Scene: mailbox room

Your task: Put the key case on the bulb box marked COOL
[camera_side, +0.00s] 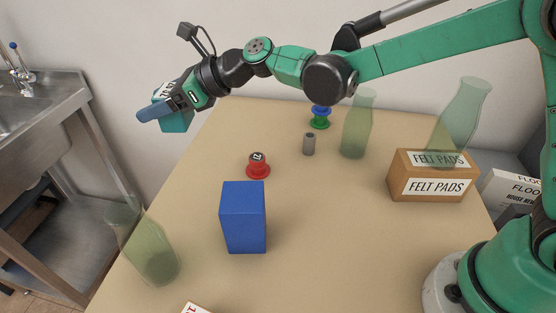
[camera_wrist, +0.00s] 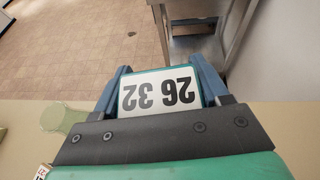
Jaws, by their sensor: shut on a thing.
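My gripper (camera_side: 160,112) is shut on a teal case with a white label, which I take to be the key case (camera_side: 176,122). It is held in the air past the table's far left corner. In the wrist view the case (camera_wrist: 160,92) sits between the two blue fingers, its label reading 26 32 upside down. No box with a readable COOL mark shows. A plain blue box (camera_side: 243,217) stands on the table, with no marking on the sides I see. A white thing with red print (camera_side: 195,308) is cut off at the bottom edge.
On the table (camera_side: 330,230) stand a red weight-like piece (camera_side: 258,166), a grey cylinder (camera_side: 309,144), a blue-green spool (camera_side: 320,118), a FELT PADS box (camera_side: 433,176) and clear green glass vessels (camera_side: 148,250). A metal sink unit (camera_side: 50,150) is at left. The table's front middle is clear.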

